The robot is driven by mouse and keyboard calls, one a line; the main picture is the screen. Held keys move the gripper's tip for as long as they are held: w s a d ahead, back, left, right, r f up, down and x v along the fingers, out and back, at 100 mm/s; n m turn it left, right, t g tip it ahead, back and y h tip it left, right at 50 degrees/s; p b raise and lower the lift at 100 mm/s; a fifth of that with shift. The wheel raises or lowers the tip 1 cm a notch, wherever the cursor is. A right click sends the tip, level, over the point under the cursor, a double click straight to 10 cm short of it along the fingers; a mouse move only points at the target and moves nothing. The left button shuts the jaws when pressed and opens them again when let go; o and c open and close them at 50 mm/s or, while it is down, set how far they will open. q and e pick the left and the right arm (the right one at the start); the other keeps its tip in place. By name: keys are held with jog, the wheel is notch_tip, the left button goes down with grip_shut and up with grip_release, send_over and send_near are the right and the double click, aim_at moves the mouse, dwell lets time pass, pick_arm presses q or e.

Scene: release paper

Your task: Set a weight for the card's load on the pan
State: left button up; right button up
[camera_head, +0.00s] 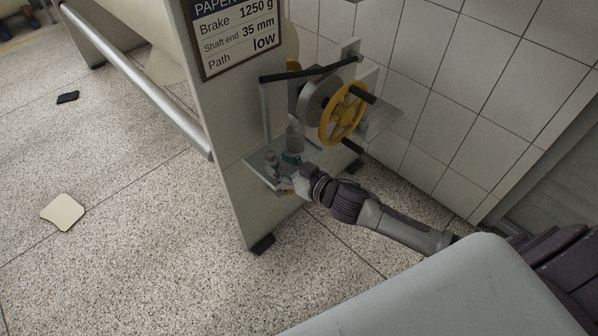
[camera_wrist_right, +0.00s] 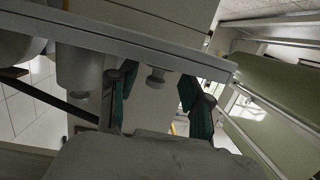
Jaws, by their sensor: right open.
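The card (camera_head: 237,32) on the pale machine panel reads Brake 1250 g, shaft end 35 mm, path low. Below it, a small metal shelf (camera_head: 254,163) carries grey knobbed weights, among them a taller one (camera_head: 294,136) and a small one (camera_head: 271,159). A thin rod (camera_head: 265,112) comes down from the black lever toward the shelf. I cannot tell the pan apart from the shelf. My right gripper (camera_head: 289,172) is at the shelf, open. In the wrist view its green fingers (camera_wrist_right: 160,98) stand either side of a small grey knobbed piece (camera_wrist_right: 155,76). My left gripper is out of view.
A yellow handwheel (camera_head: 343,113) and black lever (camera_head: 309,69) sit above and right of the shelf. The tiled wall (camera_head: 440,90) is close behind. A long rail (camera_head: 140,82) runs left. A pale square (camera_head: 63,212) and dark object (camera_head: 68,97) lie on open floor.

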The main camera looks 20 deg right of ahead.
jog(key=v, duration=0.8)
jog(key=s+d+f+m+g+h, duration=0.2)
jog(key=s+f+h, duration=0.1)
jog(key=f, duration=0.4)
jog(key=s+d+f+m+g+h, duration=0.1)
jog(key=s+f+g+h, duration=0.2)
jog(key=f, duration=0.4)
pick_arm(q)
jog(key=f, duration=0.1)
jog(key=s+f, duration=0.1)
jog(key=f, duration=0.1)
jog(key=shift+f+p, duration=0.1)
jog(key=shift+p, duration=0.25)
pick_arm(e)
jog(key=s+a+f+g, duration=0.2)
jog(key=s+f, duration=0.3)
jog(key=s, duration=0.3)
jog(key=s+a+f+g, duration=0.2)
jog(key=s+f+g, duration=0.3)
jog(key=s, duration=0.3)
jog(key=shift+a+f+n, duration=0.25)
jog(key=shift+f+n, duration=0.05)
jog(key=shift+f, duration=0.35)
jog(key=shift+w, duration=0.15)
jog(key=shift+c, duration=0.3)
